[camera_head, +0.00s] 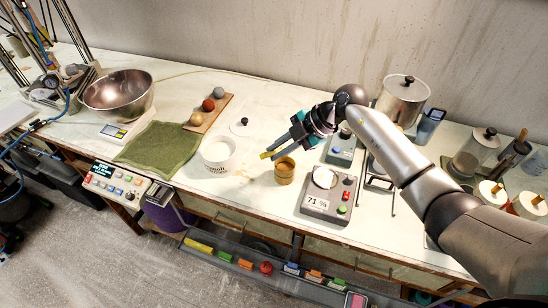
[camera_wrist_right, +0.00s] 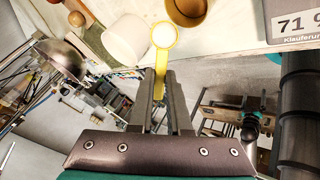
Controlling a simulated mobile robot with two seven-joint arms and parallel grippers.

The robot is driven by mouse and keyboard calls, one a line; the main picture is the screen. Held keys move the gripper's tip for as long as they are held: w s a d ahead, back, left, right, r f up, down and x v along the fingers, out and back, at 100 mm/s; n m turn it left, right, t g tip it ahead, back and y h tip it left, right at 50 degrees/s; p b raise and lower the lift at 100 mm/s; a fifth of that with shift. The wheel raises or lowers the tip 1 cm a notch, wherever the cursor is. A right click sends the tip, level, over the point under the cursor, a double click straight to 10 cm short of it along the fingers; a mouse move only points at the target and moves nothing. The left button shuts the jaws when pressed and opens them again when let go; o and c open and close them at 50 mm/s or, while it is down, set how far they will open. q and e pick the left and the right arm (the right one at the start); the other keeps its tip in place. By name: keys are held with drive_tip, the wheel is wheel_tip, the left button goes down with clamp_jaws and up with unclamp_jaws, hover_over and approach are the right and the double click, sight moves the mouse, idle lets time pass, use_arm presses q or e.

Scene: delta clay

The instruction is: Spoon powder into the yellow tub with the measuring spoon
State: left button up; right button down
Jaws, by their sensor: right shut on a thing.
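My right gripper (camera_head: 279,149) comes in from the right and is shut on the yellow measuring spoon (camera_head: 266,155). In the right wrist view the spoon's handle (camera_wrist_right: 160,86) runs between the fingers (camera_wrist_right: 163,92), and its round bowl holds white powder (camera_wrist_right: 163,36). The ochre-yellow tub (camera_head: 284,176) stands upright on the bench, just right of the spoon in the head view; it also shows at the top of the wrist view (camera_wrist_right: 187,10). A white tub (camera_head: 219,158) stands left of the spoon. The spoon's bowl appears between the two tubs. My left gripper is out of view.
A grey device reading 71 % (camera_head: 325,198) stands right of the yellow tub. A green cloth (camera_head: 150,145), a board with several balls (camera_head: 209,112) and a metal bowl (camera_head: 118,93) lie further left. A small white lid (camera_head: 241,127) lies behind.

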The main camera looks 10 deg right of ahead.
drive_tip(key=t+b, duration=0.1)
drive_tip(key=b, duration=0.1)
drive_tip(key=m+t+b, duration=0.1)
drive_tip(key=t+b, duration=0.1)
drive_tip(key=b, duration=0.1)
drive_tip(key=t+y+b, duration=0.1)
drive_tip(key=t+b, duration=0.1)
drive_tip(key=shift+s+d+f, duration=0.15)
drive_tip(key=shift+s+f, duration=0.1)
drive_tip(key=shift+s, duration=0.05)
drive_tip(key=m+t+b, duration=0.1)
drive_tip(key=t+b, duration=0.1)
drive_tip(key=b, duration=0.3)
drive_tip(key=shift+s+t+b, duration=0.1)
drive_tip(key=shift+t+b, duration=0.2)
drive_tip(key=shift+b, duration=0.05)
drive_tip(key=shift+s+f+m+t+b, duration=0.1)
drive_tip(key=shift+f+m+t+b, duration=0.05)
drive_tip(key=shift+m+t+b, duration=0.2)
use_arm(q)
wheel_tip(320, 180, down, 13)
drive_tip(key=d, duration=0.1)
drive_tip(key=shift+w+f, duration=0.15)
use_arm(e)
drive_tip(key=shift+r+t, duration=0.3)
drive_tip(key=shift+t, duration=0.05)
